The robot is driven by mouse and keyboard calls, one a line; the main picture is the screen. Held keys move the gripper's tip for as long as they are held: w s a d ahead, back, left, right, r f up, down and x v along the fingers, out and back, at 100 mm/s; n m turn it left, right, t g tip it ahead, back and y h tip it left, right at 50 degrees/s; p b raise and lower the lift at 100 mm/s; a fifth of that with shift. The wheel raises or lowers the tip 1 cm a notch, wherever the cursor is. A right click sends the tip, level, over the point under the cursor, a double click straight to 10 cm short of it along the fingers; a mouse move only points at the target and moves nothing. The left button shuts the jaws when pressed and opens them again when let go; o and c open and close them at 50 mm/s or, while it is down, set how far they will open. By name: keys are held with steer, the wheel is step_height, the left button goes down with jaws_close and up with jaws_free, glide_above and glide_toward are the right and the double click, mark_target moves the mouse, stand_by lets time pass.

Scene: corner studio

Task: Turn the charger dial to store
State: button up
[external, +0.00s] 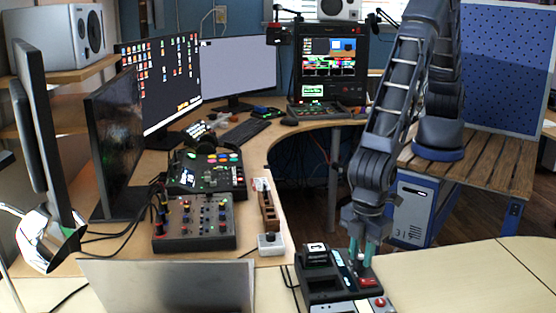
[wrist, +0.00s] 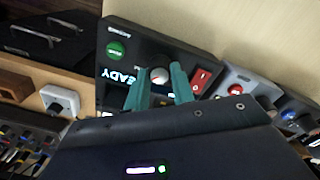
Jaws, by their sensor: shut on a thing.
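The charger (external: 322,287) is a black box on the pale desk at the lower middle of the external view. In the wrist view its dark panel (wrist: 122,32) carries a green round light, a lit READY display (wrist: 122,76) and a red rocker switch (wrist: 201,80). The charger dial (wrist: 160,75) is a small pale round knob between the fingertips. My gripper (external: 363,254) reaches down onto the panel, and its teal fingers (wrist: 159,84) are shut on the dial. The dial's position marks are hidden or too small to read.
A grey box with a red button (wrist: 237,90) stands beside the charger. A white socket box (external: 270,243) and an audio mixer (external: 193,222) are to the left. A laptop lid (external: 170,286) stands in front. The desk right of the charger (external: 460,280) is clear.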

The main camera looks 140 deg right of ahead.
mark_target(362, 258)
steer(key=o, duration=1)
steer(key=shift+r, duration=0.1)
step_height(362, 258, up, 11)
steer(key=shift+a+f, duration=0.15)
steer(key=shift+f, duration=0.05)
